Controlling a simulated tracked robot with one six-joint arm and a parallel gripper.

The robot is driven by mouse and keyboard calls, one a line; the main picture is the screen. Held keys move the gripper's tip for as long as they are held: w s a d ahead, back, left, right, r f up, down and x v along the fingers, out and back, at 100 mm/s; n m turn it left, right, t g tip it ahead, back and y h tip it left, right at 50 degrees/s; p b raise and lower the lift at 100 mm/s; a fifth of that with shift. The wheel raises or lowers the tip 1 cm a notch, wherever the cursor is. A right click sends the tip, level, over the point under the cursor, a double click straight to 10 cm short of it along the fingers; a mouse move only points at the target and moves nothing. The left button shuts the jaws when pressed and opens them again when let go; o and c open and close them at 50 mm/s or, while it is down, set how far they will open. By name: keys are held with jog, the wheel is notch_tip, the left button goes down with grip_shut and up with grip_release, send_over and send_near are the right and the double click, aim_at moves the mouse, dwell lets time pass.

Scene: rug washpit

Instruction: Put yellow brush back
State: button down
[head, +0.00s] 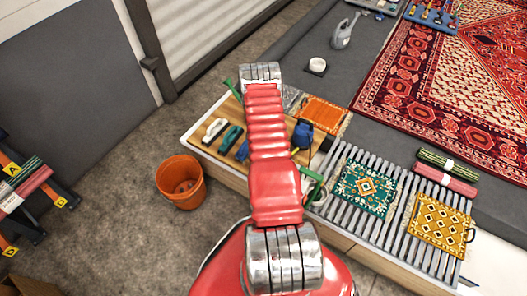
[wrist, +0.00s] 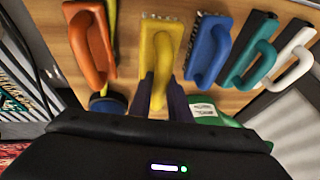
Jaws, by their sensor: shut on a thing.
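The yellow brush (wrist: 161,48) is upright in the middle of the wrist view, over the wooden board (wrist: 128,25). My gripper (wrist: 160,97) is shut on its handle, with one dark finger on each side. An orange brush (wrist: 91,42) is to its left and a blue brush (wrist: 208,50) close to its right. I cannot tell whether the yellow brush touches the board. In the head view my arm hides the gripper, the yellow brush and the middle of the board (head: 222,112).
A teal brush (wrist: 250,55) and a white brush (wrist: 290,60) stand farther right. A green item with a white label (wrist: 203,109) is near my gripper. An orange bucket (head: 181,182) stands on the floor. A slatted rack (head: 345,215) holds small rugs.

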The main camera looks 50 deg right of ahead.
jog(key=shift+f, duration=2.05)
jog(key=shift+f, duration=0.1)
jog(key=c, duration=1.6)
grip_release()
jog(key=shift+c, duration=0.2)
jog(key=shift+a, duration=0.1)
jog(key=shift+s, duration=0.1)
jog(key=v, duration=1.2)
